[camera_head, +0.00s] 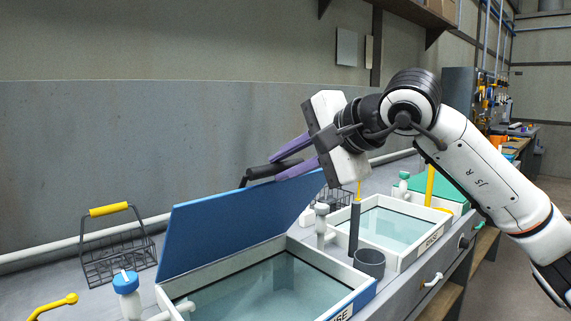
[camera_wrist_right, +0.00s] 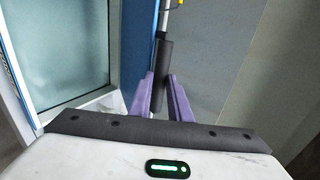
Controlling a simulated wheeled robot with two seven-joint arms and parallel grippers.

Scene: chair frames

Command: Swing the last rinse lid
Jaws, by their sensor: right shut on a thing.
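The blue lid (camera_head: 222,229) stands raised and tilted on the near rinse tank (camera_head: 359,299), whose water shows below it. The lid's black handle (camera_head: 259,172) sticks out at its upper edge. My right gripper (camera_head: 277,169) has its purple fingers shut on that handle. In the right wrist view the black handle (camera_wrist_right: 159,62) lies between the purple fingers (camera_wrist_right: 158,95), and the lid's blue edge (camera_wrist_right: 148,45) runs beside it. My left gripper is out of view.
A second rinse tank (camera_head: 424,245) stands open behind, with a green lid (camera_head: 440,188) past it. A wire basket (camera_head: 115,257) with a yellow handle, a blue-capped valve (camera_head: 127,284) and a dark cup (camera_head: 369,263) stand close by. A grey wall rises behind the bench.

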